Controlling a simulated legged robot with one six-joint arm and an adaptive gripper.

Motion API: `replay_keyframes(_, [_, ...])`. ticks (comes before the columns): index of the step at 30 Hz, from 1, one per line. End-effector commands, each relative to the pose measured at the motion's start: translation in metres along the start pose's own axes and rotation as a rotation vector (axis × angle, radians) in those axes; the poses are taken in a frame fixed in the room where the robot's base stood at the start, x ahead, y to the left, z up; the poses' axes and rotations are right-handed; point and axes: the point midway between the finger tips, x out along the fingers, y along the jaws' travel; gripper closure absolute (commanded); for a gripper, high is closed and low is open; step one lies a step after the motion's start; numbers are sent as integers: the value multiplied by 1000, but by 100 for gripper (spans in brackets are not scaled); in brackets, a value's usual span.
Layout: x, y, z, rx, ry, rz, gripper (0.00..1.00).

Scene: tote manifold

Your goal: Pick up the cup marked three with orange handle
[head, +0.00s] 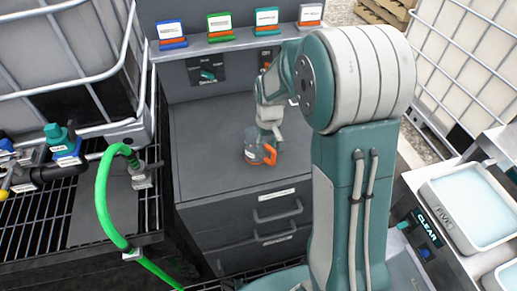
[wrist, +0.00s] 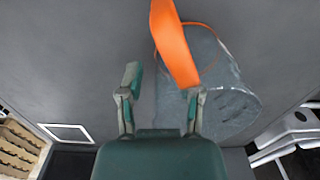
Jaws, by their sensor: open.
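A clear grey cup with an orange handle (head: 252,153) stands on the dark grey cabinet top (head: 210,130) in the head view. In the wrist view the cup (wrist: 228,85) fills the right of the picture, and its orange handle (wrist: 174,45) reaches toward the space ahead of the fingers. Its number cannot be read. My gripper (wrist: 160,80) is open, with the right finger overlapping the cup in the picture and the left finger over bare surface. In the head view my gripper (head: 270,136) is right at the cup, partly hiding it. Nothing is held between the fingers.
A shelf (head: 235,40) with several coloured label holders stands behind the cabinet top. A green hose (head: 103,205) and a caged tank (head: 65,60) are on the left. Trays (head: 475,205) stand on the right. The cabinet top around the cup is clear.

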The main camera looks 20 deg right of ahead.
Motion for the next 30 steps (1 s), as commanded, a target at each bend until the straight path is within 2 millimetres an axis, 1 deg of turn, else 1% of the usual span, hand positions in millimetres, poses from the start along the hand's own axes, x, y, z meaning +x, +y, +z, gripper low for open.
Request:
replay_keyframes(2, [0, 0, 0, 0, 0, 0, 54])
replay_keyframes(3, [0, 0, 0, 0, 0, 0, 72])
replay_keyframes(5, [0, 0, 0, 0, 0, 0, 98])
replay_keyframes(6, [0, 0, 0, 0, 0, 0, 100])
replay_keyframes(20, [-2, 0, 0, 0, -1, 0, 100])
replay_keyframes(23, [-8, 0, 0, 0, 1, 0, 100])
replay_keyframes(26, [-21, 0, -1, 0, 3, 0, 100])
replay_keyframes(28, [-33, -1, -1, 0, 4, 0, 100])
replay_keyframes(30, [-44, -1, 9, 1, 4, 0, 100])
